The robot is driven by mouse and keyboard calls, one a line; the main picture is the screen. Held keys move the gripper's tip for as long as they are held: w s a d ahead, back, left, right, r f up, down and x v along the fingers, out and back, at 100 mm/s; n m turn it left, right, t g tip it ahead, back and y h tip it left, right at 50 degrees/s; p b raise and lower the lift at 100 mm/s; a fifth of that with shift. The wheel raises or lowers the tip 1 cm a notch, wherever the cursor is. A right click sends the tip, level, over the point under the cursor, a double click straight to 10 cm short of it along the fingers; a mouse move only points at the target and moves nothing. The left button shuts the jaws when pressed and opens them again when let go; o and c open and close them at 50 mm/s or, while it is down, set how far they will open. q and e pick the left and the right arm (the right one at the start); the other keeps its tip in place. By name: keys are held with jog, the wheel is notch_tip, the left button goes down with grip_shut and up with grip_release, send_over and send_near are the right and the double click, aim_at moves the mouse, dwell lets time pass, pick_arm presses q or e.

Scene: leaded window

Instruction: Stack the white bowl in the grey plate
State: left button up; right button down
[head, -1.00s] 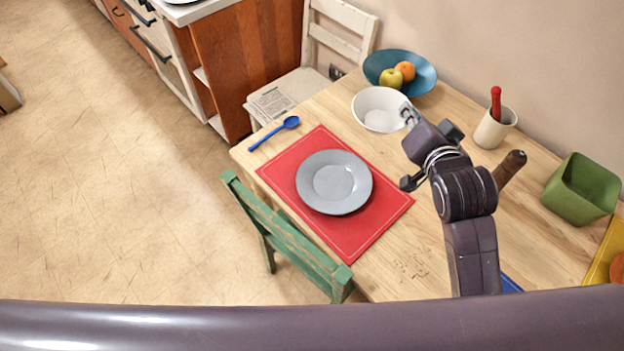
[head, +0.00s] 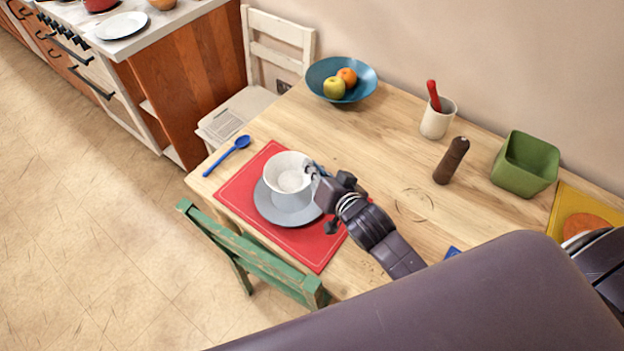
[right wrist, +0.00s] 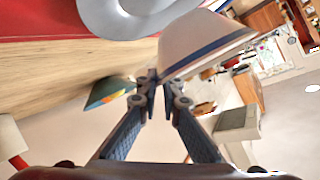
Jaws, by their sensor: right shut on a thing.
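The white bowl (head: 287,175) is upright over the grey plate (head: 276,216) in the head view. My right gripper (head: 312,172) is shut on the right side of the bowl's rim. In the right wrist view, the bowl (right wrist: 205,42) with a blue band is at the fingertips (right wrist: 158,80), and the plate (right wrist: 125,22) shows beside it at the top. I cannot tell for sure whether the bowl's base touches the plate. The plate lies on a red placemat (head: 312,252). My left gripper is not in view.
A blue spoon (head: 228,156) lies left of the placemat. A teal bowl (head: 318,75) with fruit, a cup (head: 437,122), a brown pepper mill (head: 451,162) and a green container (head: 526,165) stand along the wall side. A green chair (head: 250,258) is at the near edge.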

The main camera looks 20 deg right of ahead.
notch_tip(320, 180, down, 5)
jog(key=shift+r, duration=0.1)
jog(key=shift+f, duration=0.25)
jog(key=shift+f, duration=0.3)
jog(key=c, duration=2.1)
grip_release()
jog(key=shift+r, duration=0.1)
jog(key=shift+s+r, duration=0.1)
jog(key=shift+r, duration=0.15)
jog(key=b+v, duration=0.1)
jog(key=v, duration=1)
jog(key=shift+s+r, duration=0.15)
jog(key=shift+s, duration=0.2)
